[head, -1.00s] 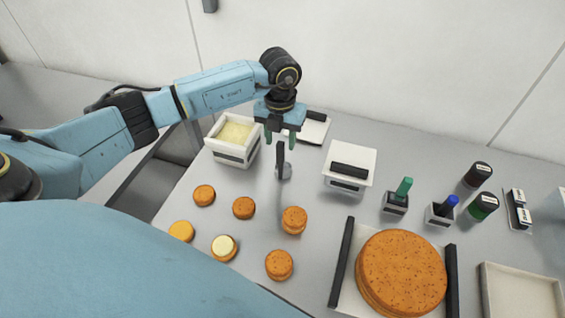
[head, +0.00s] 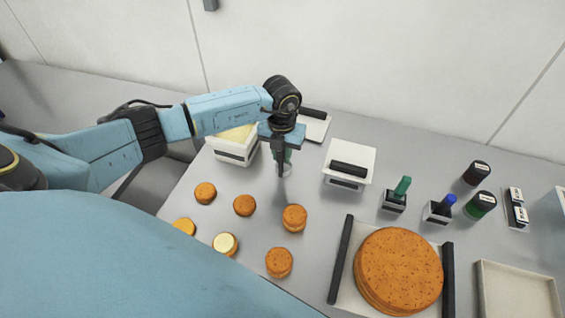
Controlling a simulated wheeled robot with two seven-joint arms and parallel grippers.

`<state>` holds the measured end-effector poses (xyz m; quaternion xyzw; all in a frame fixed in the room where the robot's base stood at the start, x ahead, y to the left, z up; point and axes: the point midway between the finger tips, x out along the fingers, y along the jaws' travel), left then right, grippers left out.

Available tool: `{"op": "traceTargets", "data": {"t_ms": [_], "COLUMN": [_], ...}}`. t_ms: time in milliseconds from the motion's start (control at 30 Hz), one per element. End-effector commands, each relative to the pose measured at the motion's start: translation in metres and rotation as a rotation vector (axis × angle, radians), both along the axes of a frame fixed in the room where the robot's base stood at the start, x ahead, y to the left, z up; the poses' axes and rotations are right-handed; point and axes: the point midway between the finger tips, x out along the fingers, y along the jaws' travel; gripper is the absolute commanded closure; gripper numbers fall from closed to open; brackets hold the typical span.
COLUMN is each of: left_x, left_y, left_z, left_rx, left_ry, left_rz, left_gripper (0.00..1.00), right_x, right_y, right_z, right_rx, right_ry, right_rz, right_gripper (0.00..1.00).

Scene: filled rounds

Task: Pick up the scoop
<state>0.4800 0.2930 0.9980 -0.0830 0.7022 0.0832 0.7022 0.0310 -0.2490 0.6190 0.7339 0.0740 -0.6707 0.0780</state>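The scoop (head: 281,168) stands upright in the head view, its dark handle up and its lower end at a small grey metal piece on the table. My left gripper (head: 282,157) has come down from above to the handle. My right gripper is not in view.
A white tub (head: 232,152) with pale yellow filling stands left of the scoop, partly behind my arm. A white lidded box (head: 349,160) stands right. Several small orange-brown rounds (head: 294,217) lie in front. A large round cake (head: 398,268) sits on a tray at right.

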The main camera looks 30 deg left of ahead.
Motion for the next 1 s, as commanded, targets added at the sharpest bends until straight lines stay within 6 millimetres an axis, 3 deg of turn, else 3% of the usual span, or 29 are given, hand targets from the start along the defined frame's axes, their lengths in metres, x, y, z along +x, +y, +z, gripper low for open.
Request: {"op": "traceTargets", "data": {"t_ms": [33,133,567,667,1000], "left_x": [0.0,0.0,0.001,0.001,0.001], "left_y": [0.0,0.0,0.0,0.0,0.0], "left_z": [0.0,0.0,0.004,0.015,0.08], "left_rx": [0.0,0.0,-0.001,-0.002,0.0], "left_ry": [0.0,0.0,-0.002,-0.005,-0.005], "left_rz": [0.0,0.0,0.001,-0.001,-0.001], "left_gripper": [0.86,1.0,1.0,1.0,1.0], "right_x": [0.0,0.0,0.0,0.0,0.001], "right_y": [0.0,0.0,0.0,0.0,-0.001], "right_z": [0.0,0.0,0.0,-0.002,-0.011], "right_rx": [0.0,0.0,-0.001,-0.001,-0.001], "right_ry": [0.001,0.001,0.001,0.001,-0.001], "right_rz": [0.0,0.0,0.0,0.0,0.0], "right_gripper": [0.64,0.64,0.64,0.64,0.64]}}
